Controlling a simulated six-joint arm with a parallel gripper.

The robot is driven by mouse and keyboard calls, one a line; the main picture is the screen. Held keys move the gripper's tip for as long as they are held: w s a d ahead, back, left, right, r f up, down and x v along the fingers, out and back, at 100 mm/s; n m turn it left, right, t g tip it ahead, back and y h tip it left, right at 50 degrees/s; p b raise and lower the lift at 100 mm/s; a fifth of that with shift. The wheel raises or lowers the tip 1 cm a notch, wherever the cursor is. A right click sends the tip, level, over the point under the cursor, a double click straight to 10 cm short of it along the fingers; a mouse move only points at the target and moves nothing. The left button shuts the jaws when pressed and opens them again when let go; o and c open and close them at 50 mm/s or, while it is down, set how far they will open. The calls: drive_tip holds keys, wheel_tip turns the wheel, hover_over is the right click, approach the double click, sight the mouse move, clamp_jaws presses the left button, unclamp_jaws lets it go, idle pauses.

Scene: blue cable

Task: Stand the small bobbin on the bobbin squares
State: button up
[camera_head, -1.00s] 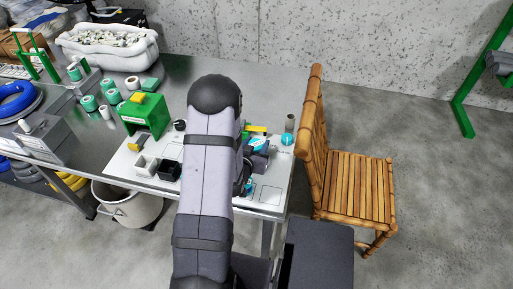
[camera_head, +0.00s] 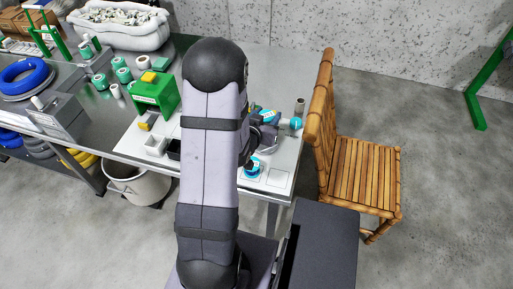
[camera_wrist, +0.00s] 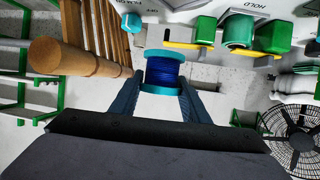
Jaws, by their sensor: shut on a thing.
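The small bobbin (camera_wrist: 163,72), a dark blue coil between two teal flanges, sits between the two fingers of my gripper (camera_wrist: 161,88) in the wrist view. The fingers are shut on it, one on each side. In the head view a blue and teal bobbin (camera_head: 252,169) shows just right of my arm, at the marked squares. I cannot tell whether it touches the board. An outlined bobbin square (camera_head: 278,179) lies bare to its right. My arm hides part of the board and most of the gripper in the head view.
A teal cylinder (camera_head: 295,124) and a grey-brown tube (camera_head: 300,105) stand at the board's right, near the bamboo chair (camera_head: 325,130). Several green spools stand further left.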

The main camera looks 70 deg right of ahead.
drive_tip(key=s+a+m+g+y+p, duration=0.1)
drive_tip(key=s+a+m+g+p, duration=0.1)
drive_tip(key=s+a+p, duration=0.3)
drive_tip(key=s+a+m+g+p, duration=0.1)
drive_tip(key=s+a+g+p, duration=0.2)
drive_tip(key=a, duration=0.4)
drive_tip(key=shift+t, duration=0.7)
wheel_tip(320, 180, down, 6)
drive_tip(key=b, duration=0.3)
drive_tip(key=shift+w+a, duration=0.15)
drive_tip(key=shift+f, duration=0.1)
drive_tip(key=shift+f, duration=2.1)
